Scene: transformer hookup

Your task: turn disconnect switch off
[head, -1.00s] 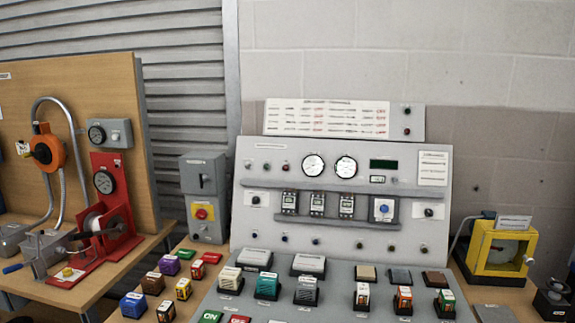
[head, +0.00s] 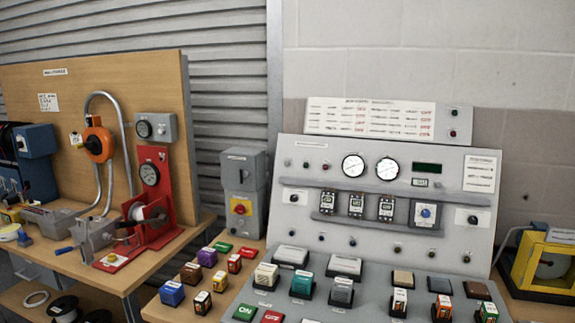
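A grey switch box (head: 231,170) stands upright at the back of the bench, left of the sloped control panel. It has a dark handle in a recess on its upper part and a red knob on a yellow plate (head: 241,207) below. It looks like the disconnect switch, but its label is too small to read. The handle's exact position is hard to tell at this size. My gripper is not in view.
The grey control panel (head: 460,225) with gauges and breakers fills the right side. Several small coloured blocks (head: 171,293) sit on the bench in front of the switch box. A red stand (head: 152,180) with a gauge is on the left table. A yellow frame (head: 545,265) is at far right.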

